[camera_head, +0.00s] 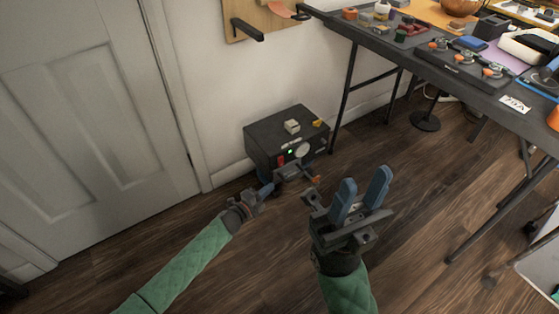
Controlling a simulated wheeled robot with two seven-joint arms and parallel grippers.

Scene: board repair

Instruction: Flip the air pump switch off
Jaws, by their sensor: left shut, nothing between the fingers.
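The air pump (265,138) is a dark box on the floor against the wall. Its front has a lit green light (290,152), a red switch (281,160) and a round pale gauge (302,150). The switch is small, and I cannot tell which way it is tipped. My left gripper (267,189) is shut and empty, low in front of the pump's front left, a little below the switch. I cannot tell whether it touches the pump. My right gripper (363,186) is open and empty, to the right of the pump, with its blue fingers apart.
A grey metal piece with an orange end (296,172) shows just before the pump's front. A dark workbench (480,85) with tools stands at the right. A white door (85,120) is at the left. The wooden floor (430,190) is open between the pump and bench.

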